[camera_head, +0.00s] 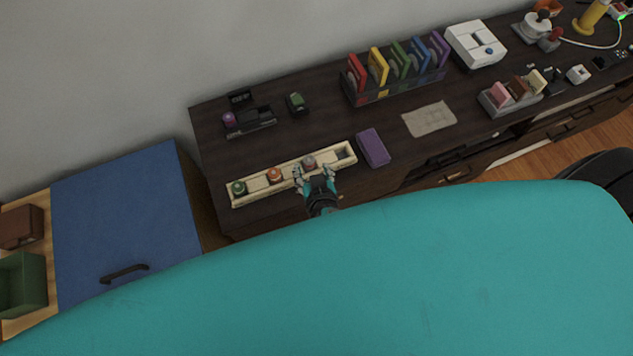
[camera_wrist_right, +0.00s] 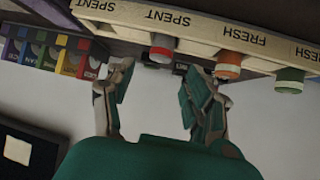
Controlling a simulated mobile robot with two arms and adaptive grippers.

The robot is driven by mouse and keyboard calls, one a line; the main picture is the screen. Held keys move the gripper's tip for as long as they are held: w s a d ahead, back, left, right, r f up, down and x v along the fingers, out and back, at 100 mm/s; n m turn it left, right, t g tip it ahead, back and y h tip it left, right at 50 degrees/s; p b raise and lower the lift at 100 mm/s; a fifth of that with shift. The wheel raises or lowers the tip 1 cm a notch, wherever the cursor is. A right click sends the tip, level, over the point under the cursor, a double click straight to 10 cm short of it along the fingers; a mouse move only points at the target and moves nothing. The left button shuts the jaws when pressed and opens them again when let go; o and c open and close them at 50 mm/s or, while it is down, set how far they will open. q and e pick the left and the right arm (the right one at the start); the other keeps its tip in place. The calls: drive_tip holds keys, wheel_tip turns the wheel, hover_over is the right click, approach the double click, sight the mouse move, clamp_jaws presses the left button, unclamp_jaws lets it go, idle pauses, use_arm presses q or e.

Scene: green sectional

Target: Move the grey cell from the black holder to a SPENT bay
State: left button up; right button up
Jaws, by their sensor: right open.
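The cream tray (camera_head: 250,193) has a row of bays; its labels, SPENT and FRESH, read in the right wrist view (camera_wrist_right: 205,33). A grey cell with a red band (camera_head: 309,161) stands in the inner SPENT bay, and it also shows in the right wrist view (camera_wrist_right: 162,47). The end SPENT bay (camera_head: 345,153) looks empty. An orange cell (camera_head: 275,174) and a green cell (camera_head: 238,188) stand in the FRESH bays. The black holder (camera_head: 250,118) is behind the tray; no cell is clear in it. My right gripper (camera_head: 315,171) is open just in front of the grey cell, apparently clear of it.
A purple box (camera_head: 373,148) lies close to the tray's right end. A small dark-green device (camera_head: 296,103) and a rack of coloured cases (camera_head: 395,83) stand behind. A beige cloth (camera_head: 429,119) lies to the right. A blue cabinet (camera_head: 125,220) is on the left.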

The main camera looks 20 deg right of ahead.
drive_tip(key=v, duration=0.7)
drive_tip(key=s+d+f+n+g+y, duration=0.15)
drive_tip(key=s+f, duration=0.25)
drive_tip(key=f, duration=0.5)
drive_tip(key=s+d+f+n+g, duration=0.1)
drive_tip(key=s+f+g, duration=0.2)
drive_tip(key=f, duration=0.6)
drive_tip(key=s+d+f+n+g, duration=0.15)
drive_tip(key=s+f, duration=0.25)
drive_tip(key=f, duration=0.4)
drive_tip(key=s+d+f+g, duration=0.2)
drive_tip(key=s+d+f, duration=0.2)
drive_tip(key=s+f, duration=0.2)
drive_tip(key=s+d+f+g, duration=0.2)
drive_tip(key=s+d+f, duration=0.2)
drive_tip(key=s, duration=0.5)
wheel_tip(320, 180, down, 2)
drive_tip(key=shift+s+f+b, duration=0.1)
drive_tip(key=shift+s+b, duration=0.25)
drive_tip(key=shift+b, duration=0.1)
wheel_tip(320, 180, down, 3)
drive_tip(key=b, duration=0.3)
drive_tip(key=shift+f, duration=0.2)
